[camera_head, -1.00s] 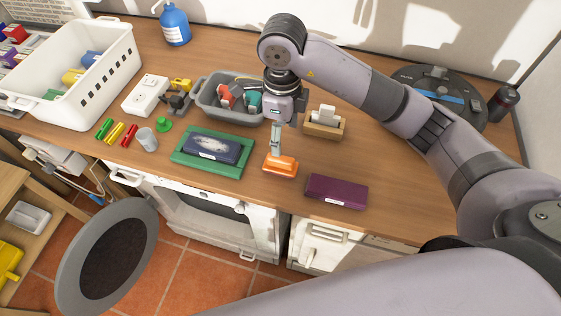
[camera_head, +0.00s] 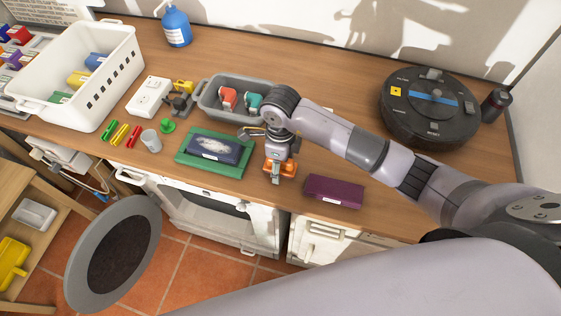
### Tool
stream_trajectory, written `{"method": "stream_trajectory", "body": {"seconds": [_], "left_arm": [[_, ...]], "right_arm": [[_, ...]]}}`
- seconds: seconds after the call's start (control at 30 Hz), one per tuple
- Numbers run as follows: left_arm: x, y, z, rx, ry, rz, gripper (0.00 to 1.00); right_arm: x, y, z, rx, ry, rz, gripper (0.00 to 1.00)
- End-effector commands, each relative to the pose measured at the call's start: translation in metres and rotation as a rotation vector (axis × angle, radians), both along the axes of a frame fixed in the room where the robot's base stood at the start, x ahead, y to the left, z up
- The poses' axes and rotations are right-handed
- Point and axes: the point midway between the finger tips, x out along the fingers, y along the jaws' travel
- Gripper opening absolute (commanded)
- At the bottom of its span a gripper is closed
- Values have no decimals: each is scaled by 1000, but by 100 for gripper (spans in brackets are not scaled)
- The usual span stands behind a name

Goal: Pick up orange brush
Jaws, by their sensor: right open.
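The orange brush (camera_head: 289,170) lies on the wooden countertop near its front edge, between the green tray and the purple box. My right gripper (camera_head: 277,175) is open and points down at the brush from above. Its fingers overlap the brush and hide its middle; I cannot tell whether they touch it. My left gripper is not in view.
The purple box (camera_head: 334,191) lies close to the right of the brush. A grey bin (camera_head: 211,98) stands behind. A black robot vacuum (camera_head: 430,107) sits at the back right.

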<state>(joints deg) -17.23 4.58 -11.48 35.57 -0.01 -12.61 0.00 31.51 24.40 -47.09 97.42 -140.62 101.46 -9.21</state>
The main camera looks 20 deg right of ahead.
Motion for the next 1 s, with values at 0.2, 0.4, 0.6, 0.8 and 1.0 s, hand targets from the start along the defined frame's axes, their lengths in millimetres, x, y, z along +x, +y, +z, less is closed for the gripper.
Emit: {"method": "stream_trajectory", "body": {"seconds": [0.2,0.4,0.6,0.8,1.0], "left_arm": [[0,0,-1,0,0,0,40],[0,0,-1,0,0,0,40],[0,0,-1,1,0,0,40],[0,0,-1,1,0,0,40],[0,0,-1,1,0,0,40]], "right_arm": [[0,0,0,1,-1,0,57],[0,0,0,1,-1,0,44],[0,0,0,1,-1,0,30],[0,0,0,1,-1,0,17],[0,0,1,1,-1,0,8]]}}
